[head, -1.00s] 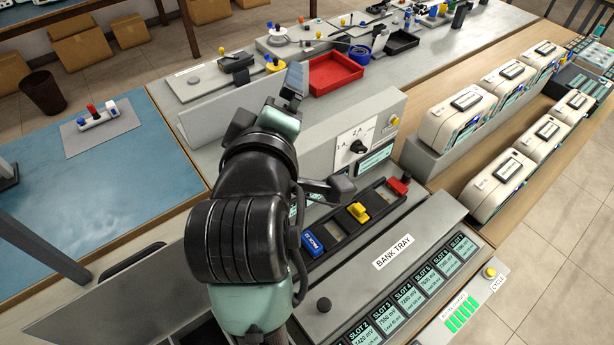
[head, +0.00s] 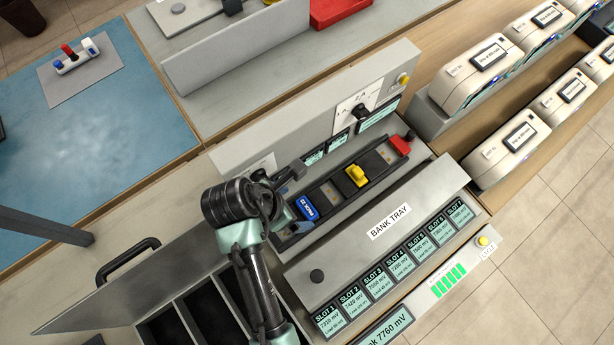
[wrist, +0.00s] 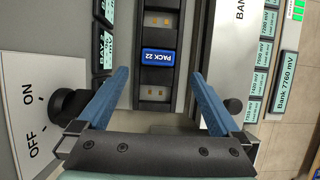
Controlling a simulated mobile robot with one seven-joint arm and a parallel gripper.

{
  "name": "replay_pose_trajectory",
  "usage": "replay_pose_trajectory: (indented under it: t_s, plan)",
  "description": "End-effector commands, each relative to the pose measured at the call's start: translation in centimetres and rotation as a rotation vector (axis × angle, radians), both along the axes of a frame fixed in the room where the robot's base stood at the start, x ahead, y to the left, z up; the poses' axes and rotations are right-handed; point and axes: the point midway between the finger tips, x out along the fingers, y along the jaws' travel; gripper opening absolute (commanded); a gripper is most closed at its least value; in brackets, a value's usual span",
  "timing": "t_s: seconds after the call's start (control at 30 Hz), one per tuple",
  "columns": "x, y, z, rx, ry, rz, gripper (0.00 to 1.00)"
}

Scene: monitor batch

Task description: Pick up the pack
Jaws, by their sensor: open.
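A blue pack labelled PACK 22 (head: 308,208) sits in a dark slotted bay strip (head: 331,191) on the grey bench unit. It also shows upright in the strip in the wrist view, as a blue pack (wrist: 157,57) with bare contact slots above and below it. My gripper (wrist: 160,76) is open and empty, its two blue fingers spread to the left and right of the strip. The pack lies just beyond the fingertips, in line with the gap. In the head view my arm's end covers part of the strip's near-left end.
A yellow piece (head: 356,175) and a red piece (head: 400,146) sit further along the strip. A BANK TRAY panel (head: 420,205) with slot displays runs beside it. A panel with a dial (head: 362,112) stands behind. An open compartmented box (head: 160,325) is at lower left.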

Motion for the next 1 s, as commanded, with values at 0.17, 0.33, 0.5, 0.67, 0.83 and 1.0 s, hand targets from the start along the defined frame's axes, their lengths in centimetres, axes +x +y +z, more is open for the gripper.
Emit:
replay_pose_trajectory:
  t_s: [0.17, 0.33, 0.5, 0.67, 0.83, 1.0]
  plan:
    - [0.3, -0.4, -2.2, 0.001, -0.001, -0.003, 1.00]
    - [0.5, -0.7, -3.2, 0.001, -0.002, -0.002, 1.00]
    - [1.1, -1.6, -5.6, 0.001, -0.001, -0.004, 1.00]
    - [1.6, -2.2, -7.5, 0.001, -0.001, -0.004, 1.00]
    - [1.8, -2.4, -8.0, 0.003, -0.003, -0.003, 1.00]
    - [1.8, -2.3, -8.0, 0.003, -0.003, -0.003, 0.96]
